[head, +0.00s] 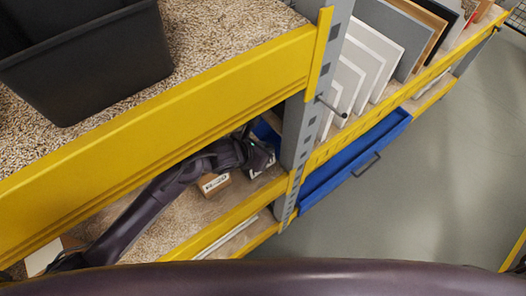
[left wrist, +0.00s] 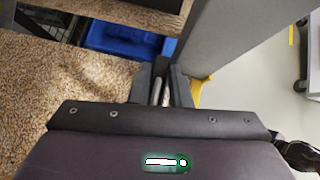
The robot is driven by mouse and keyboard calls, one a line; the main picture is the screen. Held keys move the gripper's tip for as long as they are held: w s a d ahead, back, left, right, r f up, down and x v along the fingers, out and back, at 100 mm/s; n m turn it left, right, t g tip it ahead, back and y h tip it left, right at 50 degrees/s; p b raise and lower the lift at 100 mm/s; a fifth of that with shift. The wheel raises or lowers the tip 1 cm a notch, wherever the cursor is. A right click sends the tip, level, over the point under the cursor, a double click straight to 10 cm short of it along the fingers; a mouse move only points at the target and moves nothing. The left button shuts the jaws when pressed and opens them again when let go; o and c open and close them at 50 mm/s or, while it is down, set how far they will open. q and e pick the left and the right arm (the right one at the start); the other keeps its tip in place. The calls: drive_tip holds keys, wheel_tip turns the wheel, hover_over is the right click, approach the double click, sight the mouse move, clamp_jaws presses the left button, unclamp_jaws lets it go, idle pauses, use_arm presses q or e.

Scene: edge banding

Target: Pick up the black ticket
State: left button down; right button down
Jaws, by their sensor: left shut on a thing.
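My left gripper (head: 262,158) reaches into the lower shelf bay, close to the grey upright post. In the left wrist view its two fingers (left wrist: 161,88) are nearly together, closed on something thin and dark. I take this to be the black ticket (left wrist: 160,72); only a small dark part shows between and beyond the fingertips, and the fingers hide the rest. In the head view the ticket cannot be made out. My right gripper is not in view.
A small cardboard box (head: 215,184) stands beside my left gripper. A blue bin (left wrist: 115,37) lies beyond it. The grey post (head: 305,120) and yellow beam (head: 200,105) hem in the arm. A black bin (head: 90,55) is above; panels (head: 375,55) stand at right.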

use_arm(q)
wheel_tip(320, 180, up, 2)
drive_tip(key=shift+r+b, duration=0.2)
drive_tip(key=shift+b, duration=0.1)
drive_tip(key=s+d+b, duration=0.3)
drive_tip(key=s+b, duration=0.1)
drive_tip(key=s, duration=0.4)
drive_tip(key=s+d+b, duration=0.4)
drive_tip(key=s+b, duration=0.1)
drive_tip(key=s, duration=0.3)
drive_tip(key=shift+s+d, duration=0.2)
drive_tip(key=shift+d, duration=0.1)
drive_tip(key=shift+f, duration=0.1)
